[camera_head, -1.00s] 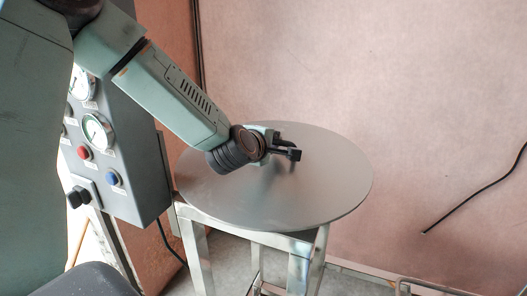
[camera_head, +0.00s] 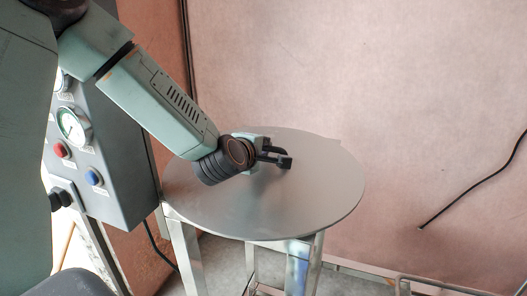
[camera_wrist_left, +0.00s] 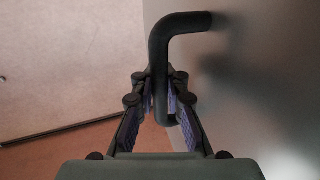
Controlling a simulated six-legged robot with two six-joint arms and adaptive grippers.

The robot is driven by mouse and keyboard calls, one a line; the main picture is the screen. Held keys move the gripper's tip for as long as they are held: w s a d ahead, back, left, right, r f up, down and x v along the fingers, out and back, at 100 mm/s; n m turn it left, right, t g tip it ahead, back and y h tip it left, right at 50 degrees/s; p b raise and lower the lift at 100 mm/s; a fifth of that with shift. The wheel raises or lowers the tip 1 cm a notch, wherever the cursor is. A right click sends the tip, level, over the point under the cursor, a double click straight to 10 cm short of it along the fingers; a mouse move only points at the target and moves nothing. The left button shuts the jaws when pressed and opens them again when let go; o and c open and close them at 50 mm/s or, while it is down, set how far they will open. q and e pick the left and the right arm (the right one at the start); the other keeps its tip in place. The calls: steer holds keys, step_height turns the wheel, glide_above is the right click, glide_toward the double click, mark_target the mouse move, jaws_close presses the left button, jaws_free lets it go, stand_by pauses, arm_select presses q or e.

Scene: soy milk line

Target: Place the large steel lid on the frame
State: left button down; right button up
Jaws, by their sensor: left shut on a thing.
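The large steel lid (camera_head: 310,195) is a round grey disc, lying roughly level at the top of the metal frame (camera_head: 186,250). Whether it rests on the frame or hovers just above it, I cannot tell. My left gripper (camera_head: 283,160) is over the middle of the lid. In the left wrist view, my left gripper (camera_wrist_left: 160,108) is shut on the lid's dark bent handle (camera_wrist_left: 182,22), and the lid's grey surface (camera_wrist_left: 265,90) fills the right side. My right gripper is in neither view.
A grey control box (camera_head: 115,160) with a gauge, a red button and a blue button stands close to the lid's left side. A pinkish wall (camera_head: 400,90) is behind, with a black cable (camera_head: 475,185) on the right. A low metal rail (camera_head: 440,281) runs at lower right.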

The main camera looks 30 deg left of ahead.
arm_select(q)
steer(key=shift+s+d+r, duration=0.1)
steer(key=shift+s+d, duration=0.05)
steer(key=shift+s, duration=0.3)
steer(key=c, duration=1.9)
jaws_free()
steer(key=shift+s, duration=0.15)
steer(key=o, duration=0.5)
steer(key=shift+w+f, duration=0.2)
steer(key=shift+w, duration=0.15)
steer(key=shift+o, duration=0.2)
steer(key=shift+s, duration=0.15)
steer(key=shift+r, duration=0.1)
steer(key=shift+s+r, duration=0.1)
